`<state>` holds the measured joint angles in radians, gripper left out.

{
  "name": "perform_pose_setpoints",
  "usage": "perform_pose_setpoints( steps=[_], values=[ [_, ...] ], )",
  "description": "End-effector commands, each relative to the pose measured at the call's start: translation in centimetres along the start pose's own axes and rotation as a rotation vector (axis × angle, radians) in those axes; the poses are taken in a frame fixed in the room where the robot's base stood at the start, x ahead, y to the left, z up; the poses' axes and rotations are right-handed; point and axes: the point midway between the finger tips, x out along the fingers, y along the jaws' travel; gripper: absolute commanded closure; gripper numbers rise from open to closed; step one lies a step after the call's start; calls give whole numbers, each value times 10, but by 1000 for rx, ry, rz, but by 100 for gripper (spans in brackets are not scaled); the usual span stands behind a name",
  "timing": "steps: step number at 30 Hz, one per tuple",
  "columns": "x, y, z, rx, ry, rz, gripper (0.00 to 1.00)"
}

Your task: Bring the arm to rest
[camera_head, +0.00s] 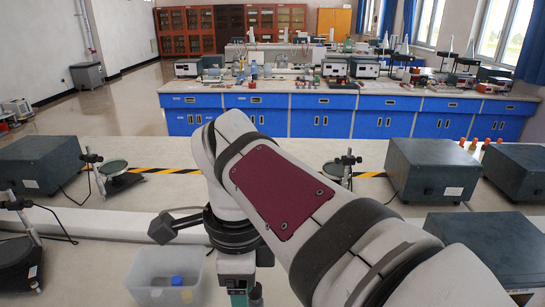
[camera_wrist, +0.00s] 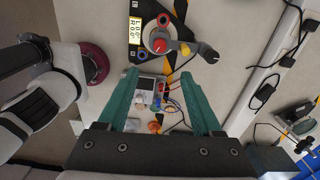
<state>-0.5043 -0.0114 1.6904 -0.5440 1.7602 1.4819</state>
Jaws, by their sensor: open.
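My gripper (camera_wrist: 158,76) shows in the wrist view as two green fingers, spread apart with nothing held between them. In the head view only a small teal part of my gripper (camera_head: 238,297) shows at the bottom edge, below my wrist; its fingertips are out of frame there. My arm crosses the head view from the lower right to the centre, bent over the bench. Below the fingers in the wrist view is a small grey device (camera_wrist: 150,86) with coloured wires. The gap between fingers and device is hard to judge.
A clear plastic bin (camera_head: 140,287) holding a blue-capped bottle stands left of my gripper. Dark equipment boxes (camera_head: 430,168) stand at right, another (camera_head: 40,163) at left. In the wrist view an instrument with a red knob (camera_wrist: 160,45) lies beyond the fingertips; cables lie at right.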

Motion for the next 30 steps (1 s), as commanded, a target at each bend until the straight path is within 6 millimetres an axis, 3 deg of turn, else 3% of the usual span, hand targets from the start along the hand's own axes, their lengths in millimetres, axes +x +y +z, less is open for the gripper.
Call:
perform_pose_setpoints(
  steps=[6,8,11,13,16,19,22,30],
  values=[
    [1,1,-2,-7,-1,1,33],
    [5,7,-13,-62,-7,7,33],
    [28,40,-54,-308,-45,18,33],
    [51,71,-80,-525,-84,9,33],
    [84,112,-100,-790,-125,-26,33],
    [107,138,-107,-959,-145,-59,33],
    [116,147,-108,-1030,-150,-72,33],
    [116,147,-108,-1037,-152,-71,33]
  ],
)
